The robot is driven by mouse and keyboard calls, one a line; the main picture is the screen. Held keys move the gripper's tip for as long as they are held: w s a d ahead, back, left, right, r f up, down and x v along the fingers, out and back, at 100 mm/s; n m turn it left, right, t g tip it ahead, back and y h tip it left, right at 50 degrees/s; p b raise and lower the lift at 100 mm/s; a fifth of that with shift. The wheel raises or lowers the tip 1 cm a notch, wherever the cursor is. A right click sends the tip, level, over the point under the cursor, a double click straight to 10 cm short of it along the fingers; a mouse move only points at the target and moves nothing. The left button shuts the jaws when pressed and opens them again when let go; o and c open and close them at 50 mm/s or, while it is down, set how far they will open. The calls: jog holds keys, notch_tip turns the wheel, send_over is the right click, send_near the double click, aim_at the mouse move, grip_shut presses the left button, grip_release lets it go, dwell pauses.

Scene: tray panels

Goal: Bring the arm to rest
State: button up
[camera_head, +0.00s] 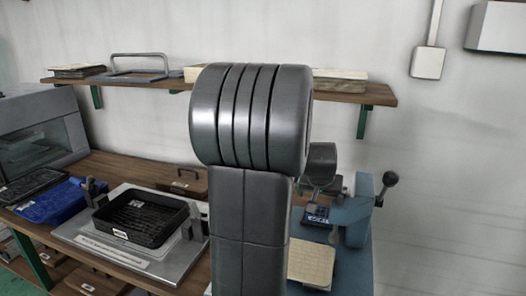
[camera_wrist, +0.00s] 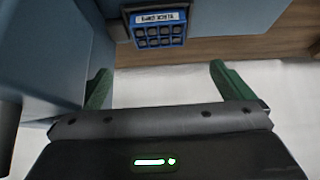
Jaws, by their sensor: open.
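My gripper (camera_wrist: 159,68) shows in the wrist view, its two green fingers wide apart with nothing between them. Past the fingertips is a pale, plain surface. A small blue rack with dark round pockets and a white label (camera_wrist: 160,25) lies beyond the fingers, apart from them. My arm (camera_head: 249,120) rises upright in the middle of the head view and hides part of the bench. I cannot make out my gripper's fingers in the head view.
A blue machine (camera_head: 358,222) with a black-knobbed lever stands right of my arm. A black tray (camera_head: 140,218) sits on a metal fixture at left, beside a blue tray (camera_head: 52,203). A wooden shelf (camera_head: 350,92) runs behind.

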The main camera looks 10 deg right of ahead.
aim_at(320, 213)
jog(key=x, duration=1.1)
jog(key=shift+s+f+b, duration=0.2)
jog(key=shift+f+b, duration=0.15)
jog(key=shift+f, duration=0.05)
jog(key=shift+a, duration=0.1)
